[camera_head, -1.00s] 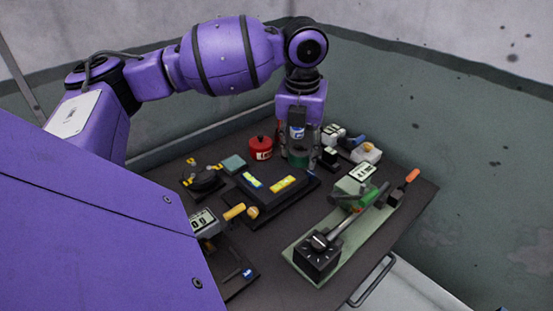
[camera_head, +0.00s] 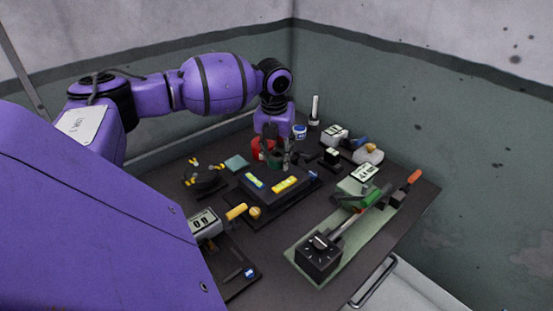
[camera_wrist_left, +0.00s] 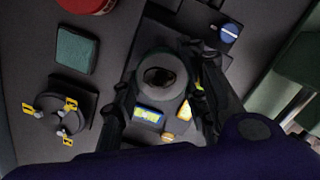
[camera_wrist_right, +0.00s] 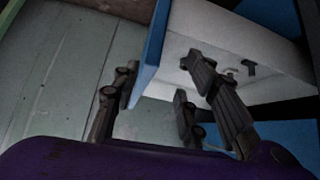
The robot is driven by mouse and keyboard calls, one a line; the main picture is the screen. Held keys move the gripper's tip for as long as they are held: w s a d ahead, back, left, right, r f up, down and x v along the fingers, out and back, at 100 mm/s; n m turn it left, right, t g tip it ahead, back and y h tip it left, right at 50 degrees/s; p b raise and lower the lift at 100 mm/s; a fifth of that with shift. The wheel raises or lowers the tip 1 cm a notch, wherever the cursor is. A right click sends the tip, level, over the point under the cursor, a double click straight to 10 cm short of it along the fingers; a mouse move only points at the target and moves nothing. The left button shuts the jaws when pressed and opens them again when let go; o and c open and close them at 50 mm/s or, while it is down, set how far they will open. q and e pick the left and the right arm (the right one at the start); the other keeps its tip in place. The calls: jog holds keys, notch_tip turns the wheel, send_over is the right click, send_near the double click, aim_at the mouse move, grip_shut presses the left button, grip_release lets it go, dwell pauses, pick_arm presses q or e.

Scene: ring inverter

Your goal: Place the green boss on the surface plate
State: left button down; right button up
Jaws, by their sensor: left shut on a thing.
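My left gripper (camera_head: 281,156) is shut on the green boss (camera_head: 274,158), a short round piece. It holds the boss beside the far edge of a low dark block with yellow and blue-yellow strips (camera_head: 270,182), which looks like the surface plate. In the left wrist view the boss (camera_wrist_left: 177,92) looks grey, with a dark central hole, between the fingers (camera_wrist_left: 160,105). It covers part of the block beneath; whether they touch I cannot tell. My right gripper (camera_wrist_right: 165,85) is open and empty, seen only in the right wrist view.
A teal square block (camera_head: 236,163) and a black round fixture with yellow clips (camera_head: 203,174) lie left. A black box with a rod (camera_head: 319,257) lies on a green strip at right. A white-blue pot (camera_head: 299,132) stands behind.

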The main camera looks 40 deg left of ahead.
aim_at(275, 159)
pick_arm(q)
jog(key=shift+f, duration=0.9)
jog(key=shift+f, duration=0.15)
jog(key=c, duration=1)
grip_release()
jog(key=shift+c, duration=0.2)
notch_tip(275, 159, up, 12)
jog(key=s, duration=0.1)
jog(key=shift+s+d, duration=0.15)
jog(key=shift+d, duration=0.3)
